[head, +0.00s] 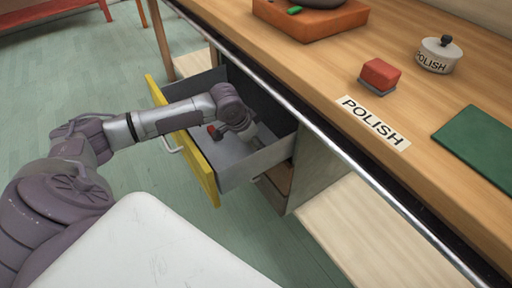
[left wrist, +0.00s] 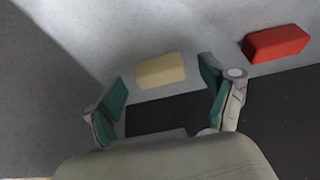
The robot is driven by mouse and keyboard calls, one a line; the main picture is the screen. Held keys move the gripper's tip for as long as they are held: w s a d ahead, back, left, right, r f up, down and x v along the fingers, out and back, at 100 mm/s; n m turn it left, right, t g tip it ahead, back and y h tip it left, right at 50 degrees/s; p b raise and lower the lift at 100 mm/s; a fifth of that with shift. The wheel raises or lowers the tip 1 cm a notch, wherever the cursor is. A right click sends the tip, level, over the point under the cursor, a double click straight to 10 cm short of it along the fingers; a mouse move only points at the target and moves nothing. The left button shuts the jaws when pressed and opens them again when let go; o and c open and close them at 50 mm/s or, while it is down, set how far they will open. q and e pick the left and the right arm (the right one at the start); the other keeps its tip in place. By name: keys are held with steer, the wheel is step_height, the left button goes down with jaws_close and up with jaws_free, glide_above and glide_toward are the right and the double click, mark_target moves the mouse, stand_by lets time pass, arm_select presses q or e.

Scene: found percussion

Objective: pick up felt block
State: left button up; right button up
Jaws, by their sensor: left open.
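A cream block (left wrist: 160,71) lies on a pale grey surface in the left wrist view, just beyond and between my open fingers. A red block (left wrist: 276,44) lies to its right, outside the fingers. The frames do not make clear which block is felt. My left gripper (left wrist: 163,88) is open and empty; the cream block looks apart from both green-padded fingers. In the head view my left arm reaches into the open yellow-fronted drawer (head: 207,172), with the gripper (head: 249,138) low inside it. A small red item (head: 211,130) shows in the drawer, left of the gripper.
The drawer walls stand close around my gripper, and the counter's metal edge (head: 330,142) runs beside it. On the counter are a red block with a grey underside (head: 380,74), a POLISH label (head: 373,123), a white tin (head: 438,56) and a green mat (head: 480,143).

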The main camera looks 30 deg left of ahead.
arm_select(q)
steer(key=shift+w+f, duration=0.1)
steer(key=shift+f, duration=0.15)
steer(key=c, duration=0.9)
steer(key=shift+o, duration=0.2)
